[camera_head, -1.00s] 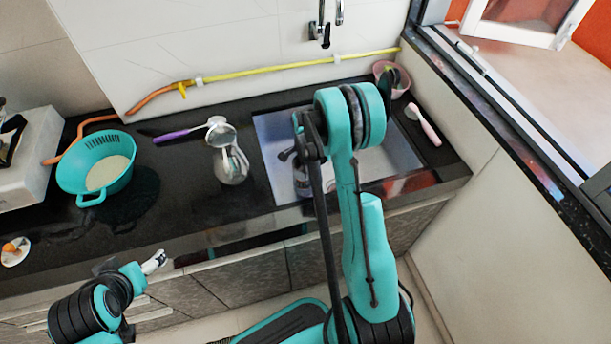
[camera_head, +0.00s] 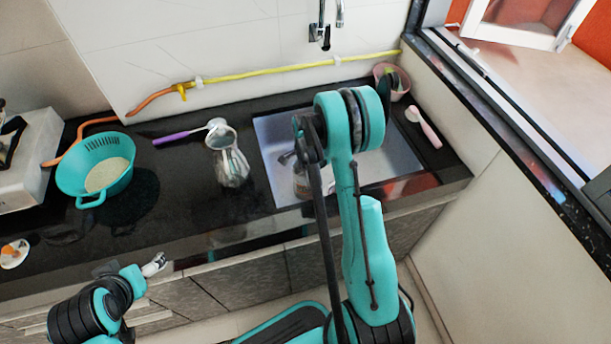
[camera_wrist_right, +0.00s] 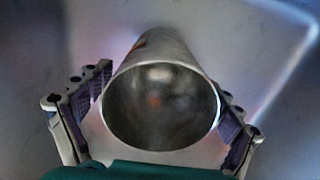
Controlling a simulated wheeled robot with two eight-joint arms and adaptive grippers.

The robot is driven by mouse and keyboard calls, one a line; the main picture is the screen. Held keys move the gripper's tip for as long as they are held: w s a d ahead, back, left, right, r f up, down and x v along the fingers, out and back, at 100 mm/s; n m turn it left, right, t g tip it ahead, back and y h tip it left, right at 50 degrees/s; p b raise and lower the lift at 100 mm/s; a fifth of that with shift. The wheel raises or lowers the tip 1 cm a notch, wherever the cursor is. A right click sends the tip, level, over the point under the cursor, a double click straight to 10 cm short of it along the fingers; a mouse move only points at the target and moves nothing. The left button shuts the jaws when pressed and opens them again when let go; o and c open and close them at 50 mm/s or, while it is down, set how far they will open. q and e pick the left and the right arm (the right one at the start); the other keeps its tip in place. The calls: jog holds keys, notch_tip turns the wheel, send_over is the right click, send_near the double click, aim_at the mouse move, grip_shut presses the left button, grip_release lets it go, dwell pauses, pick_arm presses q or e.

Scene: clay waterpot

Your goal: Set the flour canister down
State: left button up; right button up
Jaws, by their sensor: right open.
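The flour canister (camera_wrist_right: 160,110) is an open-topped, shiny metal cylinder in the right wrist view, with its mouth facing the camera. My right gripper (camera_wrist_right: 165,92) is open, with one finger on each side of the canister. Any gap between the pads and the wall is too small to judge. In the head view, my right arm hides most of that spot over the sink (camera_head: 270,130); only a small brownish shape shows beside the arm. My left gripper (camera_head: 154,264) is low in front of the counter, away from the canister; its finger opening is unclear.
A silvery vessel (camera_head: 232,168) stands left of the sink, beside a purple-handled utensil (camera_head: 180,136). A teal colander (camera_head: 70,180) is farther left. A pink container (camera_head: 398,90) and pink brush (camera_head: 424,128) are right of the sink. Dark counter (camera_head: 190,205) lies bare in front.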

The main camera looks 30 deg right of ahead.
jog(key=s+a+r+n+t+p, duration=0.1)
jog(key=a+r+n+p, duration=0.1)
jog(key=r, duration=0.7)
jog(key=s+a+r+n+p, duration=0.1)
jog(key=r+p, duration=0.1)
jog(key=r, duration=0.8)
jog(key=s+a+r+n+t, duration=0.3)
jog(key=s+a+r+n, duration=0.2)
jog(key=s+n, duration=0.3)
jog(key=s+a+r+n+t, duration=0.3)
jog(key=s+a+r+n, duration=0.3)
jog(key=s+n, duration=0.3)
jog(key=shift+a+r+n, duration=0.3)
jog(key=shift+a, duration=0.55)
